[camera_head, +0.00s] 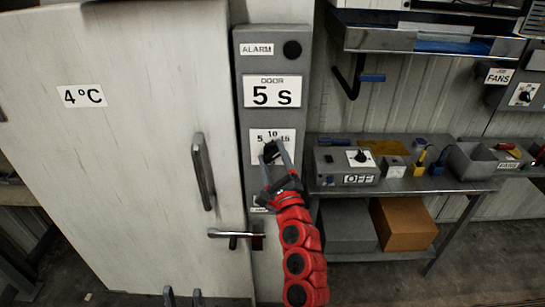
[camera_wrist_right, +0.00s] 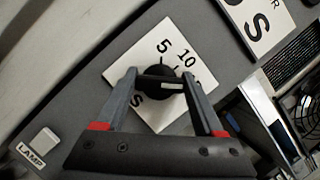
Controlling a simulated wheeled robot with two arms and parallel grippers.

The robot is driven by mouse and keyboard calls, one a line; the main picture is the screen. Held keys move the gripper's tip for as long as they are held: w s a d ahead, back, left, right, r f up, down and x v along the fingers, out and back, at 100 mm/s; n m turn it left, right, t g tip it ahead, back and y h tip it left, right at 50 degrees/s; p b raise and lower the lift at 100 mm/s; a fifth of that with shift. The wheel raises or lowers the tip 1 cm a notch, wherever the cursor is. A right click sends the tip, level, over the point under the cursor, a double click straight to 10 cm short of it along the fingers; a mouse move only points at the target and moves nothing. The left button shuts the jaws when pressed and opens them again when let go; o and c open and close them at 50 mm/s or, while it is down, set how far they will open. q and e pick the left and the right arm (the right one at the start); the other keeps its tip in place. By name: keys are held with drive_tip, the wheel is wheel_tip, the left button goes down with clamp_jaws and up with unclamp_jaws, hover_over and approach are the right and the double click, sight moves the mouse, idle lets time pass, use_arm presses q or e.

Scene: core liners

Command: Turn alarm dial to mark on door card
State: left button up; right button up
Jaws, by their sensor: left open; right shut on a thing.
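The alarm panel (camera_head: 247,185) is a grey upright strip beside the white door. Its door card (camera_head: 272,91) reads "DOOR 5 s". Below it, the black alarm dial (camera_head: 270,152) sits on a white scale plate (camera_head: 257,135); it also shows in the right wrist view (camera_wrist_right: 160,85). My right gripper (camera_head: 273,153) is shut on the dial, one finger each side. In the right wrist view, the plate shows 5 and 10; a finger hides part of its right side. The dial's white line points right, away from the 5. My left gripper (camera_head: 183,295) is open at the bottom edge, only its tips showing.
The cold-room door (camera_head: 130,150) has a vertical handle (camera_head: 203,170) and a lower lever (camera_head: 235,234) near the panel. A lamp switch (camera_wrist_right: 45,140) is below the dial. A metal bench (camera_head: 440,185) with an OFF control box stands to the right.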

drive_tip(key=shift+n, duration=0.3)
drive_tip(key=n+g+y, duration=0.1)
drive_tip(key=n, duration=0.2)
drive_tip(key=n+g, duration=0.2)
drive_tip(key=n, duration=0.2)
drive_tip(key=shift+r, duration=0.1)
drive_tip(key=n+g+p, duration=0.1)
drive_tip(key=n, duration=0.2)
drive_tip(key=n+g+h, duration=0.1)
drive_tip(key=n, duration=0.1)
drive_tip(key=shift+n, duration=0.3)
drive_tip(key=shift+n+b, duration=0.3)
drive_tip(key=shift+n, duration=0.1)
drive_tip(key=shift+f+n+g+h+b, duration=0.25)
drive_tip(key=shift+n+g+h+b, duration=0.5)
drive_tip(key=shift+n, duration=0.75)
